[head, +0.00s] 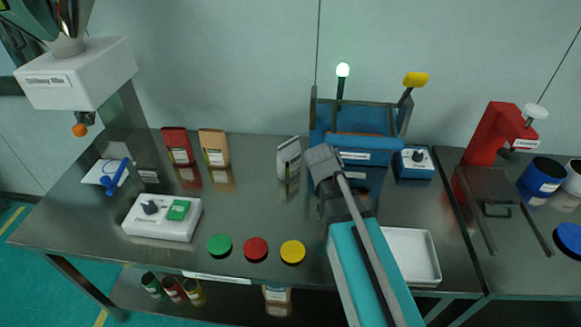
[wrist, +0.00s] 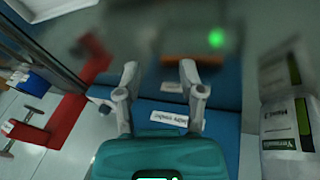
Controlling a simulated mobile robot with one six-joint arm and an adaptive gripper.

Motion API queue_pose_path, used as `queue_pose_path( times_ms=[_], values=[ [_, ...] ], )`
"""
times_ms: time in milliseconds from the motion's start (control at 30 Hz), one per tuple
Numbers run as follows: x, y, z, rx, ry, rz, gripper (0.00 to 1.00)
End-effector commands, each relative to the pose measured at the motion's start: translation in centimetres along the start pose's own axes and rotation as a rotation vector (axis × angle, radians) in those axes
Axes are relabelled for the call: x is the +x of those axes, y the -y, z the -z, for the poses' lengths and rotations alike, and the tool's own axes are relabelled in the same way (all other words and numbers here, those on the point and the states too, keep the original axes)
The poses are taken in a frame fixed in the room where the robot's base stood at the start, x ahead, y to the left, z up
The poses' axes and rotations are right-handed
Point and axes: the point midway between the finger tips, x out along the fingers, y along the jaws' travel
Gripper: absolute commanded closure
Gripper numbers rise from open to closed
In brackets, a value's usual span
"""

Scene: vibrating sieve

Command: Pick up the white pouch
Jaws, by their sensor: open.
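The white pouch (head: 289,160) stands upright on the steel table, just left of my gripper in the head view. In the wrist view the pouch (wrist: 290,135), with a green-marked label, is at the right edge and partly cut off. My gripper (wrist: 159,75) is open, and nothing shows between its fingers. It points at the blue machine, with the pouch off to one side, apart from the fingers. In the head view my gripper (head: 322,160) is seen from behind, so its fingertips are hidden there.
The blue machine (head: 360,125) with a glowing green lamp stands behind my gripper. Red (head: 177,146) and orange (head: 214,147) pouches stand left. Green, red and yellow discs lie in front. A white tray (head: 428,258) is partly behind my arm. A red press (head: 490,135) stands right.

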Motion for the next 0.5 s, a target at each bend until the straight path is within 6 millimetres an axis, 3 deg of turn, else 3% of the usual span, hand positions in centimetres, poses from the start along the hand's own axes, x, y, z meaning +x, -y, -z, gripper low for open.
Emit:
queue_pose_path(
  times_ms=[33,200,500],
  values=[
    [-0.5,1.5,0.9,0.023,-0.035,-0.028,0.5],
    [-2.7,5.3,2.9,0.134,-0.174,-0.111,0.5],
    [-8.2,13.2,5.1,0.331,-0.472,-0.162,0.5]
  ],
)
